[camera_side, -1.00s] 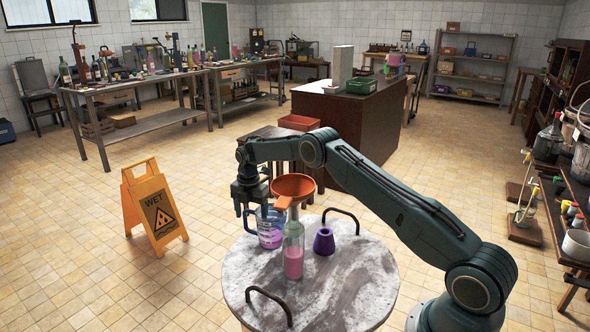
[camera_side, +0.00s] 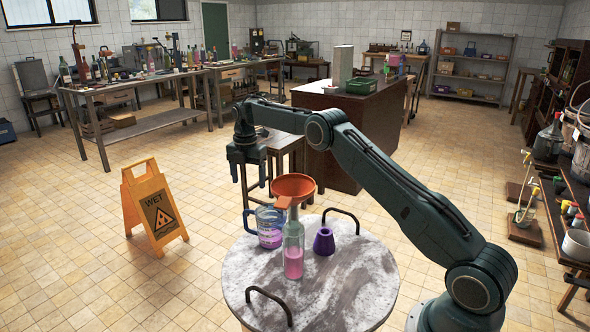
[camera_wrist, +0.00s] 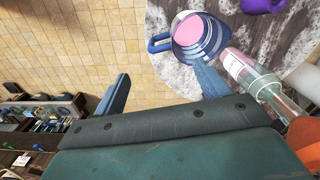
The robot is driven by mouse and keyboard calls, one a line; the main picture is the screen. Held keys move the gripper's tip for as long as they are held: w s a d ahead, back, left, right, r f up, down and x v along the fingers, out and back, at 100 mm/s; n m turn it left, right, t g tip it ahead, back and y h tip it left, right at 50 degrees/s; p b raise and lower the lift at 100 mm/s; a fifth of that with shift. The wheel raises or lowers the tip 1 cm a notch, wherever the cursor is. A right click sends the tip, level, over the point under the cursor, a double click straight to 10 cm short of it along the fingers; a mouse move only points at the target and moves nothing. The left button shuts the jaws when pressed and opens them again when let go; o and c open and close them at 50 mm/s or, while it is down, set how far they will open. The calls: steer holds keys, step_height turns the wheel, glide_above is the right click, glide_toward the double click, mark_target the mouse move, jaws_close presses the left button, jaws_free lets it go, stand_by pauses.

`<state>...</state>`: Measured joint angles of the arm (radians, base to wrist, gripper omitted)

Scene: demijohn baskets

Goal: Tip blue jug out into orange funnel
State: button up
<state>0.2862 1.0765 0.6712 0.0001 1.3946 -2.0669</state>
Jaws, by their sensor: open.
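The blue jug (camera_side: 270,237) stands upright on the round marble table (camera_side: 345,285), with pink liquid inside. In the wrist view the jug (camera_wrist: 203,47) shows from above, its handle pointing left. The orange funnel (camera_side: 294,186) sits in the neck of a clear bottle (camera_side: 293,240), which has pink liquid in its lower part. In the wrist view the bottle (camera_wrist: 265,90) lies right of the jug, and part of the funnel (camera_wrist: 303,138) shows at the edge. My gripper (camera_side: 250,192) is open and empty, above and left of the jug, apart from it.
A purple flask-shaped object (camera_side: 324,242) stands right of the bottle. The table has dark handles at its front (camera_side: 270,300) and back. A yellow wet-floor sign (camera_side: 157,210) stands on the floor at left. A dark stool is behind my gripper. The table's front right is clear.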

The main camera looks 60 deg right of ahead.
steer(key=shift+r, duration=0.1)
stand_by(0.5)
steer(key=s+a+r+m+t, duration=0.1)
steer(key=s+a+r+m, duration=0.45)
steer(key=s+r, duration=0.45)
steer(key=s+a+r+m+t, duration=0.2)
steer(key=s+a+r+m, duration=0.35)
steer(key=r, duration=0.55)
steer(key=s+a+r+m+t, duration=0.1)
steer(key=s+a+m, duration=0.15)
steer(key=s, duration=0.55)
steer(key=s+a+m, duration=0.2)
steer(key=s+a, duration=0.1)
steer(key=s, duration=0.5)
steer(key=s+a+f+m, duration=0.1)
steer(key=s+f+m, duration=0.1)
steer(key=s, duration=0.4)
steer(key=s+f+m+t, duration=0.1)
steer(key=s+f+m, duration=0.2)
steer(key=s, duration=0.4)
steer(key=shift+a+f+t, duration=0.3)
steer(key=shift+a+f, duration=0.1)
steer(key=shift+f, duration=0.05)
steer(key=shift+w+r, duration=0.1)
